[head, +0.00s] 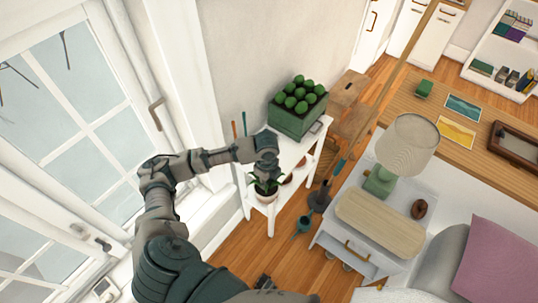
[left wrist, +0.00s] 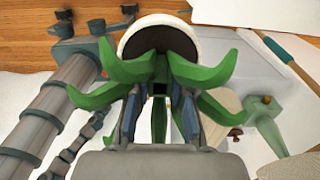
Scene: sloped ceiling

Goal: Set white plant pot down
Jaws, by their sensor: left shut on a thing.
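The white plant pot (head: 265,197) holds a plant with green leaves. In the head view it is at the front end of a white shelf stand (head: 314,146). My left gripper (head: 266,176) is right above it, pointing down. In the left wrist view my left gripper (left wrist: 160,108) is shut on the plant's green stems, with the leaves (left wrist: 118,70) spreading around its fingers. The pot's white rim (left wrist: 212,38) and dark inside show beyond the leaves. I cannot tell whether the pot's base touches the stand.
A green crate (head: 295,122) of round green plants fills the stand's far end. Brown pots (head: 299,163) sit beside the held plant. A window (head: 75,100) is left; a lamp (head: 408,145) is right.

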